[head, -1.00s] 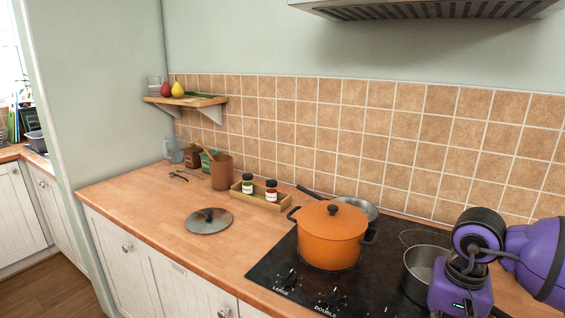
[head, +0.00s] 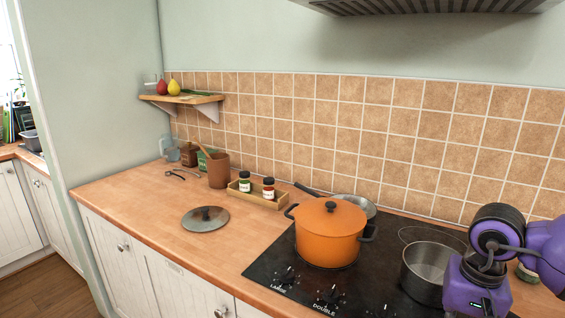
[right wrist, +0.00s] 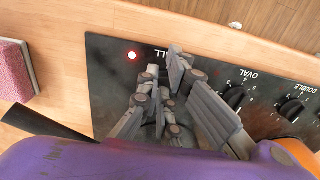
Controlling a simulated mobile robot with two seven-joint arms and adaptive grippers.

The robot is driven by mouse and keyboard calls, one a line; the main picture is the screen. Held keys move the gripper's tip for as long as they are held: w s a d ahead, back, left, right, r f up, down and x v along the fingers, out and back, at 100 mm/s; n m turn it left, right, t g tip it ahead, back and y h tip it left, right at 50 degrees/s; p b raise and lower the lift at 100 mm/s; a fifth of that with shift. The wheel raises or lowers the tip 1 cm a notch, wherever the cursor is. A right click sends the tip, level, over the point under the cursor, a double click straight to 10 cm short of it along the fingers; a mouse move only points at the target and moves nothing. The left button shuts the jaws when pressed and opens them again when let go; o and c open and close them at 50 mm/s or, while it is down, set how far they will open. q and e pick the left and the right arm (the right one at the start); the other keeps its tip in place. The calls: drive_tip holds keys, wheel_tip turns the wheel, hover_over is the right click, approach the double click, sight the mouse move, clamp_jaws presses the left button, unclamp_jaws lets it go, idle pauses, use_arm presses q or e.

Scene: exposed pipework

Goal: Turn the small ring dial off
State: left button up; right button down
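The small ring's dial is hidden behind my right gripper (right wrist: 170,105) in the right wrist view. Its partly covered label ends in "ALL", and a red light (right wrist: 132,55) glows beside it on the black hob (right wrist: 105,85). The gripper is over that spot, its grey fingers partly overlapping. I cannot tell whether they touch the dial or how far they are closed. In the head view my purple right arm is at the lower right, and its fingers are out of sight. My left gripper is not in view.
The oval dial (right wrist: 234,97) and double dial (right wrist: 291,108) are close beside the gripper. An orange pot (head: 330,240) and a steel saucepan (head: 424,272) stand on the hob. A pink sponge (right wrist: 14,70) lies on the counter.

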drive_tip(key=shift+s+d+f, duration=0.25)
drive_tip(key=shift+s+f, duration=0.35)
drive_tip(key=shift+s, duration=0.1)
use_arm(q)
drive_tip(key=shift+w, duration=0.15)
use_arm(e)
drive_tip(key=shift+r, duration=0.4)
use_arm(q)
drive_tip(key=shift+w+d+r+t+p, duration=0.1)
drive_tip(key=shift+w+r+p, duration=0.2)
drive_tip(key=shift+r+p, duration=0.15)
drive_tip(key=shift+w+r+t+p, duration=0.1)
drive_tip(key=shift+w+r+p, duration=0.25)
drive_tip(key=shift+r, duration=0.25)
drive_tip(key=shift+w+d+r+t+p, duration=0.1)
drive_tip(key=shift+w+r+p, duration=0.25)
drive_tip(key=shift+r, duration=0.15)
use_arm(e)
drive_tip(key=shift+w+r, duration=0.15)
drive_tip(key=shift+r, duration=2.65)
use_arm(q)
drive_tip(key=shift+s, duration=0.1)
